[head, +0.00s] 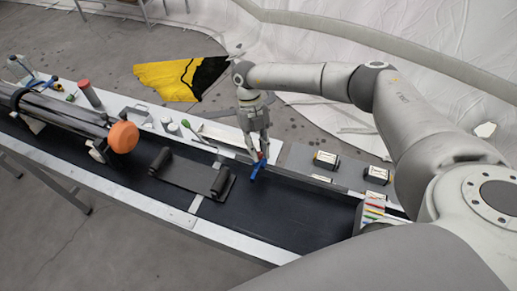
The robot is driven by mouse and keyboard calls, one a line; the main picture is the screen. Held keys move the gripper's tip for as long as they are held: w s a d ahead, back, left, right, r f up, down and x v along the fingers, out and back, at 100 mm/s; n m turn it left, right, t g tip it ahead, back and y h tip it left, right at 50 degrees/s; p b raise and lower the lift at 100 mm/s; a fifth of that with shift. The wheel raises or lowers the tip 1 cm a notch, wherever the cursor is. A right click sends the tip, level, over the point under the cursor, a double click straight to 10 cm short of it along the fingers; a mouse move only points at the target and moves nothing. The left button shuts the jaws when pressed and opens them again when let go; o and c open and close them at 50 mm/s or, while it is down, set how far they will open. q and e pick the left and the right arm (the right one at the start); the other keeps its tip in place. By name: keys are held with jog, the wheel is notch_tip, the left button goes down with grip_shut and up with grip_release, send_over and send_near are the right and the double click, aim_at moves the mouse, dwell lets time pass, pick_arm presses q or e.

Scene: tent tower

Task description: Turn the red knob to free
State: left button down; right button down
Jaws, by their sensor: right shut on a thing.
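My right gripper (258,149) reaches down from above to the far edge of the dark conveyor-like bench, near the middle of the view. It is shut on the red knob (262,156), of which only a small red part shows between and below the fingers. A blue piece (256,170) sticks out just below the knob, over the dark surface. The fingers hide most of the knob, so its turn position cannot be read. My left gripper is not in view.
The dark bench surface (290,212) is clear to the right of the knob. A black roller frame (188,173) lies left of it. Further left are long grey tubes with an orange round end (123,137). Several small black boxes (327,160) stand on the far ledge.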

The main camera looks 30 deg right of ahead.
jog(key=c, duration=1.3)
grip_release()
jog(key=v, duration=1.2)
